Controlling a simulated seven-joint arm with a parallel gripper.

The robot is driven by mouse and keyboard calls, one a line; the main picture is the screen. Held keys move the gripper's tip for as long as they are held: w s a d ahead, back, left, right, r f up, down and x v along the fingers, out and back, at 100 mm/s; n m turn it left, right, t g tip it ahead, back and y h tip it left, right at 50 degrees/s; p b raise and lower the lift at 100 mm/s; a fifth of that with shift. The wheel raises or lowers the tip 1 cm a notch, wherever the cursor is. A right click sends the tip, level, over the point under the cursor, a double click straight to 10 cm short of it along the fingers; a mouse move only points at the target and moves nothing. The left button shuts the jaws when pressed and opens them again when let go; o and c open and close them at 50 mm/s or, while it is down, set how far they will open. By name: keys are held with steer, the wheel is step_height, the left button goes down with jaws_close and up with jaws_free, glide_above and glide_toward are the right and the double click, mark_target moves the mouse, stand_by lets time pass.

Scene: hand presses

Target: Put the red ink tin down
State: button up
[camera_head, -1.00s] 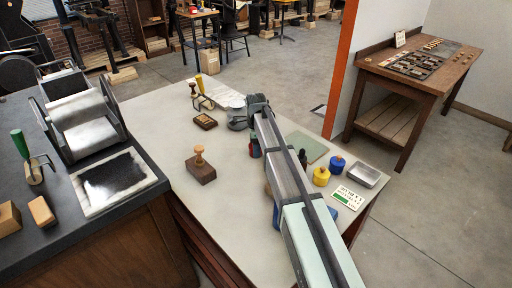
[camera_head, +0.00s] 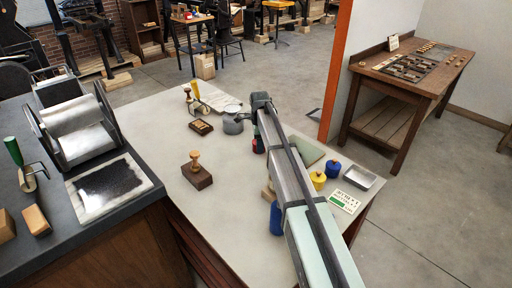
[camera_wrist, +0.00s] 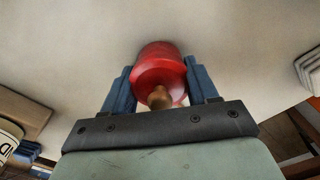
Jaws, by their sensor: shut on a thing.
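The red ink tin (camera_wrist: 160,68) sits between the two blue fingers of my gripper (camera_wrist: 162,82) in the wrist view. My gripper is shut on it, and its wooden knob points toward the wrist camera.
A grey pot (camera_head: 233,123) stands just left of my gripper. A wooden-handled block (camera_head: 197,175) stands further left.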

steer(key=shift+w+d, duration=0.85)
steer(key=shift+w, duration=0.9)
steer(key=shift+w+d, duration=0.9)
steer(key=shift+w, duration=0.8)
steer(key=shift+w+d, duration=0.85)
steer(key=shift+w, duration=0.9)
steer(key=o, duration=1.3)
steer(key=shift+o, duration=0.2)
step_height(320, 180, up, 14)
steer(key=shift+d+f, duration=0.15)
